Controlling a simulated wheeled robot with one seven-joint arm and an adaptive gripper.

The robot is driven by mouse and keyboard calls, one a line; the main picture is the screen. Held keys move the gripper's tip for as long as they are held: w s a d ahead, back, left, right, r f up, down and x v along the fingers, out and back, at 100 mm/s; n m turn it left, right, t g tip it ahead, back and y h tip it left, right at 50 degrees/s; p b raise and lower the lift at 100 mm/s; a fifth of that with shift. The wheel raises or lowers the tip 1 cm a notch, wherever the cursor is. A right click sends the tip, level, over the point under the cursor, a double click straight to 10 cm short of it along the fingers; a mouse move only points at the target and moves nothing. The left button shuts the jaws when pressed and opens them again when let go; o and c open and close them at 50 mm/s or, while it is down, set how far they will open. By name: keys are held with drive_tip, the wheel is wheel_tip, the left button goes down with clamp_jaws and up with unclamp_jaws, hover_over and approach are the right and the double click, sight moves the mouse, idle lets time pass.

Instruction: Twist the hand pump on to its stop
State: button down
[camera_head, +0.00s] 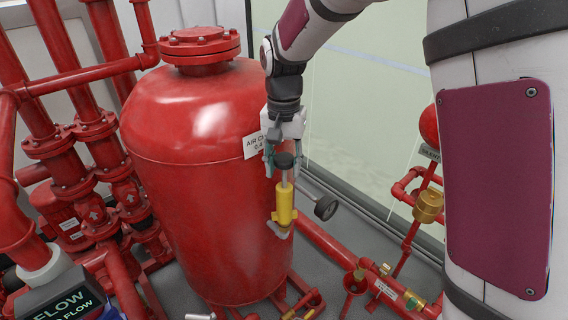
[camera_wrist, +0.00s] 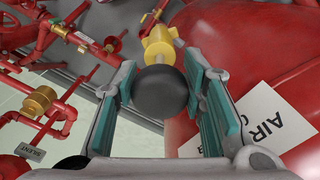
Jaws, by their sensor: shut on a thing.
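The hand pump has a yellow body (camera_head: 285,207) with a round black knob (camera_head: 285,160) on top. It stands roughly upright in front of the big red tank in the head view. My gripper (camera_head: 283,166) points down over it, shut on the hand pump with a finger on either side of the knob. In the wrist view the black knob (camera_wrist: 160,93) lies between the teal finger pads, and the yellow body (camera_wrist: 159,43) shows beyond it. The exact contact of the pads is hard to see, and the pump's foot is partly hidden.
The red tank (camera_head: 190,125) with an "AIR CH..." label (camera_head: 253,145) stands close beside my gripper. A black wheel (camera_head: 325,207) sits right of the pump. Red pipes with a brass fitting (camera_head: 428,206) stand farther right. More red pipework (camera_head: 70,165) fills the left.

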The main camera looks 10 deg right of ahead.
drive_tip(key=shift+r, duration=0.1)
drive_tip(key=shift+w+a+m, duration=0.1)
drive_tip(key=shift+a+m, duration=0.05)
drive_tip(key=shift+m, duration=2.15)
drive_tip(key=c, duration=0.9)
unclamp_jaws()
drive_tip(key=shift+c, duration=0.2)
wheel_tip(320, 180, up, 12)
drive_tip(key=s+d+r+n+t+b, duration=0.1)
drive_tip(key=s+d+n+t+b, duration=0.25)
drive_tip(key=s+d, duration=0.4)
drive_tip(key=s+d+f+n+t+b, duration=0.2)
drive_tip(key=s+d+f+n+b, duration=0.1)
drive_tip(key=s, duration=0.5)
wheel_tip(320, 180, down, 4)
drive_tip(key=shift+s+d+r+n+b, duration=0.15)
drive_tip(key=shift+s+d+n+b, duration=0.2)
drive_tip(key=shift+d+n, duration=0.65)
